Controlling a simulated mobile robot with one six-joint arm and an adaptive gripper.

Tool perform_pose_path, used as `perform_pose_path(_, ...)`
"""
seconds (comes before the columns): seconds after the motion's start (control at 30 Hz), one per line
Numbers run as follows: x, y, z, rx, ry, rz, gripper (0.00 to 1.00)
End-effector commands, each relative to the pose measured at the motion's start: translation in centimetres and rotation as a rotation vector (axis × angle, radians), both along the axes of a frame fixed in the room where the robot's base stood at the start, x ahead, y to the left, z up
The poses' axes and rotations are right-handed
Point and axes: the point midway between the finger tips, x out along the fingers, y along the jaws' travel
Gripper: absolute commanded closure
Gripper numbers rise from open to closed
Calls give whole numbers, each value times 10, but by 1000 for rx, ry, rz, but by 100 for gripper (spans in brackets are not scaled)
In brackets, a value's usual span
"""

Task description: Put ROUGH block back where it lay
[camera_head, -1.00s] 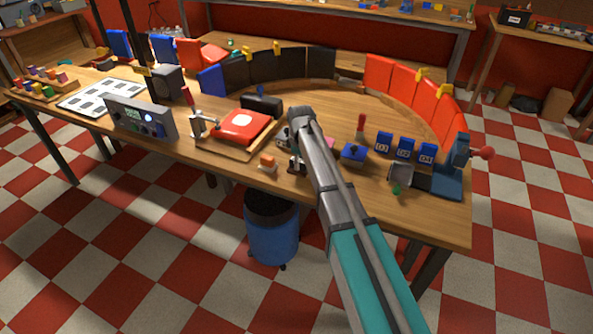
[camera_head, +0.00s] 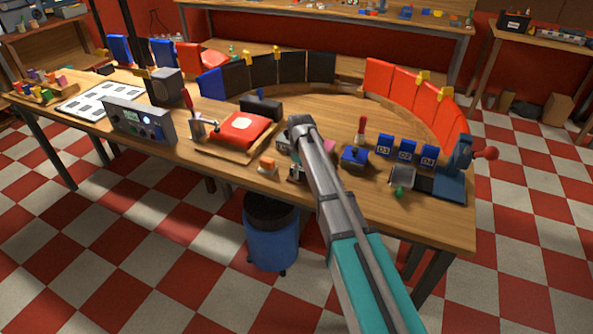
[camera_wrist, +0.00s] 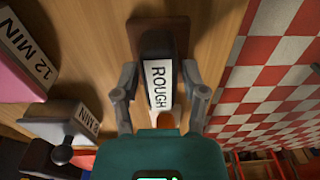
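The ROUGH block (camera_wrist: 158,85) has a dark grey top part with a white label and a wider brown base (camera_wrist: 158,32). In the wrist view it lies between the two fingers of my gripper (camera_wrist: 158,84). The fingers stand on either side of its narrow grey part, leaning in, and appear closed on it. I cannot tell whether its base touches the wooden table. In the head view my gripper (camera_head: 297,164) hangs low over the table's front part, under my arm's end. The block is mostly hidden or too small to make out there.
In the wrist view a pink-based 12 MIN block (camera_wrist: 25,50) and a grey 8 MIN block (camera_wrist: 70,122) stand left of the ROUGH block. In the head view an orange-topped piece (camera_head: 267,163) and a blue box (camera_head: 354,156) are close by. The table's front edge is near.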

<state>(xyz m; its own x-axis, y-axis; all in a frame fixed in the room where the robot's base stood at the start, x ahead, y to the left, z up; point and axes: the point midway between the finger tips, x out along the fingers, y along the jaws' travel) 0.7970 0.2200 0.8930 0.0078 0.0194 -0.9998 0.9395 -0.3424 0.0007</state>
Motion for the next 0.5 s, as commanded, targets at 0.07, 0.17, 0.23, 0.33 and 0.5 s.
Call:
perform_pose_path(0.07, 0, 0, 0, 0, 0, 0, 26)
perform_pose_path(0.17, 0, 0, 0, 0, 0, 0, 26)
perform_pose_path(0.23, 0, 0, 0, 0, 0, 0, 26)
perform_pose_path(0.33, 0, 0, 0, 0, 0, 0, 26)
perform_pose_path(0.5, 0, 0, 2, 0, 0, 0, 26)
